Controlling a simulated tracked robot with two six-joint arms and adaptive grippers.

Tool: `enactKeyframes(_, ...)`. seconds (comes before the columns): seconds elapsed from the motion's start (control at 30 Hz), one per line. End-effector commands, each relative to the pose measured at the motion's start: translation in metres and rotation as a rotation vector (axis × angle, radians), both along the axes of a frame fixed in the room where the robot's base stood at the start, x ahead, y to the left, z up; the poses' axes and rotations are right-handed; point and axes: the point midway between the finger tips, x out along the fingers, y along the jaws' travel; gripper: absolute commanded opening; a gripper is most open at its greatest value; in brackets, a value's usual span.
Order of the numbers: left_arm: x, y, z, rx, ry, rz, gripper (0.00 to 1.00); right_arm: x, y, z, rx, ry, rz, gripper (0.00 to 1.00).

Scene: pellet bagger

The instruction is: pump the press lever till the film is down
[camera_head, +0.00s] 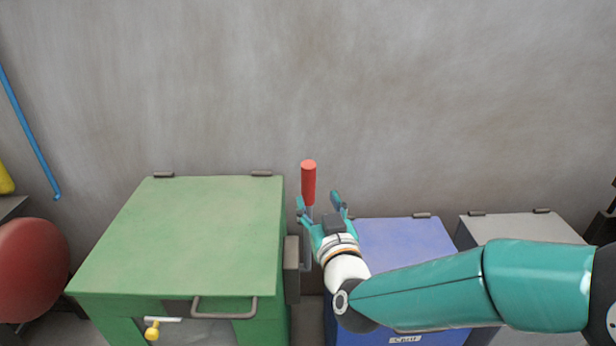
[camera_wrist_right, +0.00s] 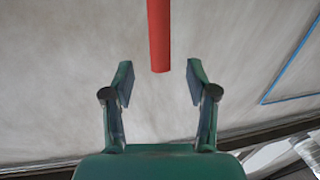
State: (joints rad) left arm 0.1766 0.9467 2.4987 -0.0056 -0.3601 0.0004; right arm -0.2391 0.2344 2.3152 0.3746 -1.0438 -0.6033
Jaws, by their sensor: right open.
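The press lever has a red handle (camera_head: 308,182) that stands upright at the right side of the green box (camera_head: 190,230). My right gripper (camera_head: 320,203) is open, close beside the lower end of the handle. In the wrist view the right gripper (camera_wrist_right: 159,82) has an empty gap between its fingers. The film is not visible. My left gripper is not in view.
A blue bin (camera_head: 405,240) and a grey bin (camera_head: 515,228) stand right of the green box. The green box has a front handle (camera_head: 224,313) and a yellow-knobbed part (camera_head: 152,330). A red rounded object (camera_head: 32,270) stands at left. A grey wall is behind.

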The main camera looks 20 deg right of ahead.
Motion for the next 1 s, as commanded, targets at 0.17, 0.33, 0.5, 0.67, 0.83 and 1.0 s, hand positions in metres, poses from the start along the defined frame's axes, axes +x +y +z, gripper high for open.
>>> enactKeyframes(0.17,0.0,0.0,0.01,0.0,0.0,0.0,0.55,0.041,-0.004,0.001,0.001,0.002,-0.002,0.58)
enactKeyframes(0.33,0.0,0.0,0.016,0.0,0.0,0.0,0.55,0.07,-0.007,0.0,0.0,0.002,0.0,0.58)
enactKeyframes(0.5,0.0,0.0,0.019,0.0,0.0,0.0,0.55,0.088,-0.008,0.0,0.001,0.001,0.0,0.58)
enactKeyframes(0.67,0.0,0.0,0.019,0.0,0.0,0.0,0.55,0.094,-0.008,-0.001,0.001,0.002,0.001,0.58)
enactKeyframes(0.83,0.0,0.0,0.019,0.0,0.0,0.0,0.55,0.095,-0.009,-0.001,0.001,0.001,0.001,0.58)
enactKeyframes(1.0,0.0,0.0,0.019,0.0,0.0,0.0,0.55,0.094,-0.009,-0.001,0.001,0.001,0.001,0.39)
